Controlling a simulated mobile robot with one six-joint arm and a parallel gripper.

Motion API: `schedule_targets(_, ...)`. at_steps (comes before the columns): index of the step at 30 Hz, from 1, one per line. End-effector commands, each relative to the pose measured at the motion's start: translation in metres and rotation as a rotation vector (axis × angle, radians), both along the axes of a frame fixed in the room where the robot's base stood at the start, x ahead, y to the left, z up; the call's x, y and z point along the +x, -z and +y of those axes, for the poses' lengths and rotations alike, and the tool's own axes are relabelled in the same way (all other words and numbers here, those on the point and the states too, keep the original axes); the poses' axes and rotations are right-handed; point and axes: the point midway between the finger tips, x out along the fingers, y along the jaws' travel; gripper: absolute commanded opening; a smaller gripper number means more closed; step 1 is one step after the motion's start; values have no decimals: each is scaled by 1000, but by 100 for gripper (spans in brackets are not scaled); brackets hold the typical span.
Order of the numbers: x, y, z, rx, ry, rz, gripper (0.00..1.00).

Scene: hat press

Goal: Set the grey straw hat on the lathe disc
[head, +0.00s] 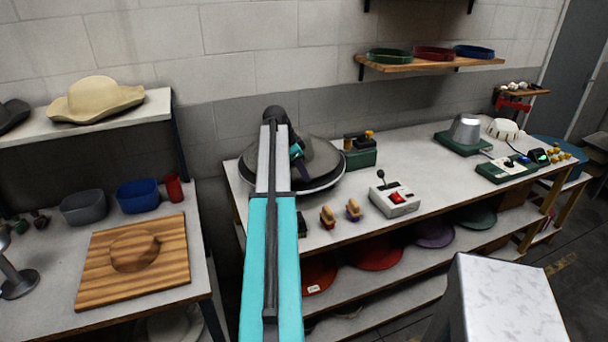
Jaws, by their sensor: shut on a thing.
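The grey hat (322,158) is at the left end of the long workbench, brim roughly level, partly hidden behind my arm. It is over the round lathe disc (325,187), whose pale rim shows below the brim. I cannot tell whether the hat rests on the disc or is just above it. My gripper (297,152) is at the hat, shut on it; its fingertips are small and partly hidden by my arm.
A green box (360,152) stands close right of the disc. Two wooden-handled brushes (328,217) and a lever control box (394,199) are in front and to the right. A left table holds a wooden hat block (134,250). A cream hat (96,99) sits on the shelf above.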

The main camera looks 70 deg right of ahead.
Motion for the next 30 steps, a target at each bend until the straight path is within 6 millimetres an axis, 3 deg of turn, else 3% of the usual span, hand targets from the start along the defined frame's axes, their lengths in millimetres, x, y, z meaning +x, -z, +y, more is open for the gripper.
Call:
schedule_targets(19,0,6,0,-1,0,-1,0)
schedule_targets(21,0,6,0,-1,0,-1,17)
schedule_targets(24,0,6,0,-1,0,-1,30)
schedule_targets(30,0,7,0,0,-1,0,30)
